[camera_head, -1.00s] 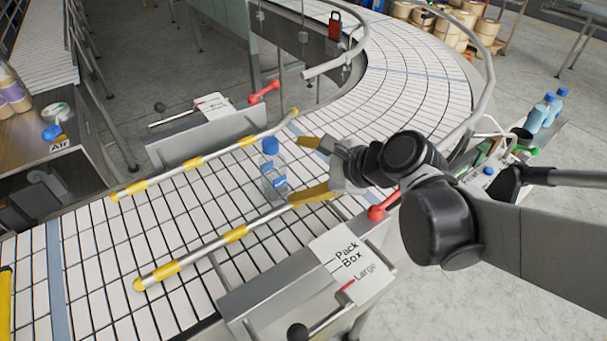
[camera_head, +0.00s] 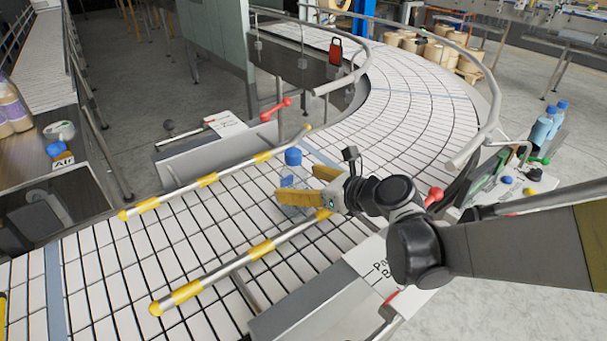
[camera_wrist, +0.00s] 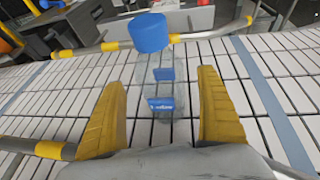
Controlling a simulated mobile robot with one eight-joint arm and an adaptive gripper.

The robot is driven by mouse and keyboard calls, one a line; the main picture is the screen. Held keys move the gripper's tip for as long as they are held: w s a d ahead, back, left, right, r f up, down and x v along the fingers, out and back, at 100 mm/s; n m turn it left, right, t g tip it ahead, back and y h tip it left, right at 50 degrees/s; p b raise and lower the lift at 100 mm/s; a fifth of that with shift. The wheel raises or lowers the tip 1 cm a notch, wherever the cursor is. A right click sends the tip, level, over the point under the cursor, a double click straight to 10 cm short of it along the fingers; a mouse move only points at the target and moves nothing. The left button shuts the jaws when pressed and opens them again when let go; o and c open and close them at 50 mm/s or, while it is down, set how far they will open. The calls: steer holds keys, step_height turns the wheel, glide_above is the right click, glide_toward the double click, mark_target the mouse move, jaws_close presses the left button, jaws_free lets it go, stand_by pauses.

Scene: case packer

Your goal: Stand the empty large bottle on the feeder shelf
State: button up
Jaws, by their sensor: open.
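A clear bottle with a blue cap (camera_head: 292,157) and blue label stands upright on the white conveyor (camera_head: 228,205) between two yellow-banded guide rails. My gripper (camera_head: 298,194) is at the bottle with its yellow fingers apart, partly hiding the bottle's body in the head view. In the wrist view the bottle (camera_wrist: 163,75) stands between and just beyond the open fingers (camera_wrist: 162,110), with gaps on both sides. Two blue-capped bottles (camera_head: 545,128) stand on a side shelf at the right; I cannot tell whether that is the feeder shelf.
The near guide rail (camera_head: 225,268) runs beneath my wrist and the far guide rail (camera_head: 220,176) lies beyond the bottle. A red knob (camera_head: 434,194) and a "Pack Box" plate (camera_head: 372,262) are close to my arm. The conveyor's left part is clear.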

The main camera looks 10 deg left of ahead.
steer(key=x, duration=0.3)
steer(key=shift+d, duration=0.1)
steer(key=c, duration=1.3)
steer(key=shift+c, duration=0.2)
